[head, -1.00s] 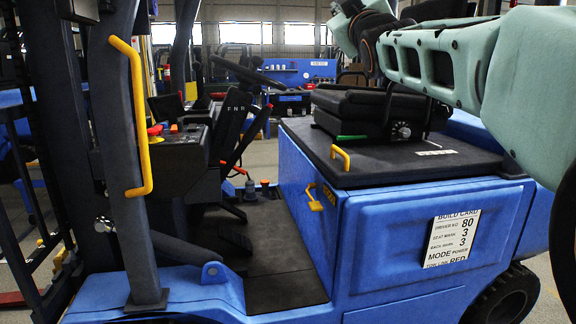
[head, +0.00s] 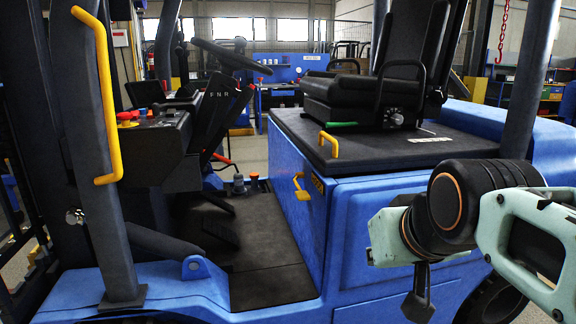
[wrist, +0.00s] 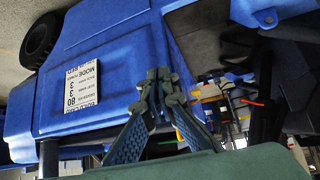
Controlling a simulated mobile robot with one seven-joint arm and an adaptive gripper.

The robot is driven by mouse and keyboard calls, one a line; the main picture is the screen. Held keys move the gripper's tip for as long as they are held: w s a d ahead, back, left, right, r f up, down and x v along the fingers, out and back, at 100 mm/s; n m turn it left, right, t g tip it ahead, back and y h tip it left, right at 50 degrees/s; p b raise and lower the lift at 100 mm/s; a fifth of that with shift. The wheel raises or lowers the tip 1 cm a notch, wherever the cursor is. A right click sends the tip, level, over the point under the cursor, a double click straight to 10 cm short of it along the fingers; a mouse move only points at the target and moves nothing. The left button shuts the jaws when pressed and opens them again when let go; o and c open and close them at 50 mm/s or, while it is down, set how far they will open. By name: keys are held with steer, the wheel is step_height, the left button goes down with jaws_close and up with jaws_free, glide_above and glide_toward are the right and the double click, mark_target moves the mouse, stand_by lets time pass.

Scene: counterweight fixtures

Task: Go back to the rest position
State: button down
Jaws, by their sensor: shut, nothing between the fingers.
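My gripper (head: 419,305) hangs in front of the side of the blue forklift (head: 345,235) at the lower right of the head view, pointing down. In the wrist view my gripper (wrist: 160,78) is shut and empty, its fingertips together. My pale green arm comes in from the right edge of the head view. The white build card (wrist: 80,97) on the blue side panel shows in the wrist view, left of the fingers. In the head view the arm hides it.
The black seat (head: 355,95) stands on the dark seat deck (head: 390,150). A dark pillar with a yellow grab handle (head: 112,120) stands at left, and another pillar (head: 530,80) rises at right. The steering wheel (head: 230,55) and open footwell (head: 250,250) lie between.

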steer(key=s+f+g+b, duration=0.1)
steer(key=s+f+g, duration=0.2)
steer(key=s+f, duration=0.65)
step_height(320, 180, up, 31)
steer(key=p, duration=3.1)
steer(key=shift+w+a+m+p, duration=0.2)
steer(key=shift+w+m+p, duration=0.15)
steer(key=shift+m+p, duration=0.05)
